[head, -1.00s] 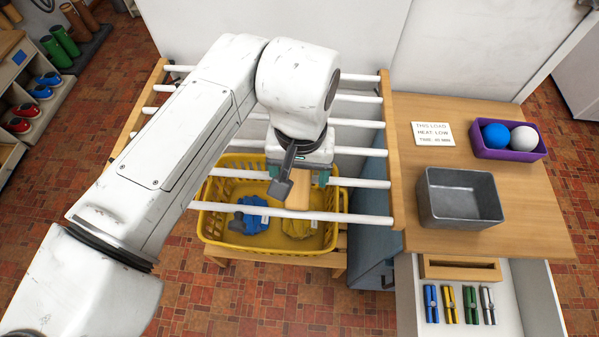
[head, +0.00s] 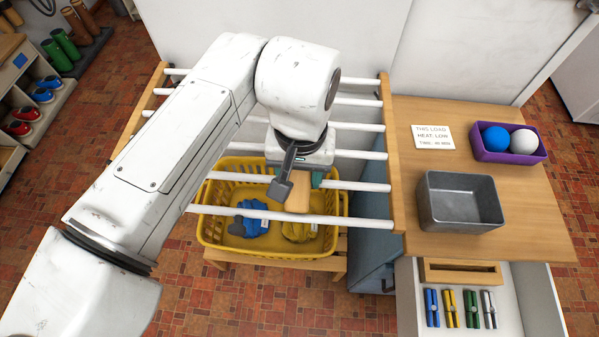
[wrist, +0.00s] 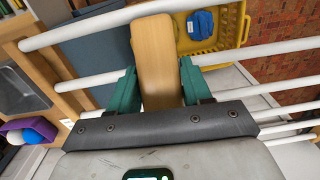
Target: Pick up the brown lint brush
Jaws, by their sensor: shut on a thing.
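The brown lint brush (head: 299,194) shows as a smooth, light wooden piece at my gripper, among the white bars of the drying rack. In the wrist view the brush (wrist: 154,50) stands lengthwise between the two green fingers of my gripper (wrist: 158,82), which is shut on it. In the head view my gripper (head: 296,179) points down and its fingers are partly hidden by my wrist. The brush's underside is hidden.
White bars of a wooden-framed drying rack (head: 384,150) surround the gripper closely. Below is a yellow basket (head: 208,235) with blue and yellow cloths. To the right a wooden table (head: 525,220) bears a grey bin (head: 428,212) and a purple tray (head: 530,158) with two balls.

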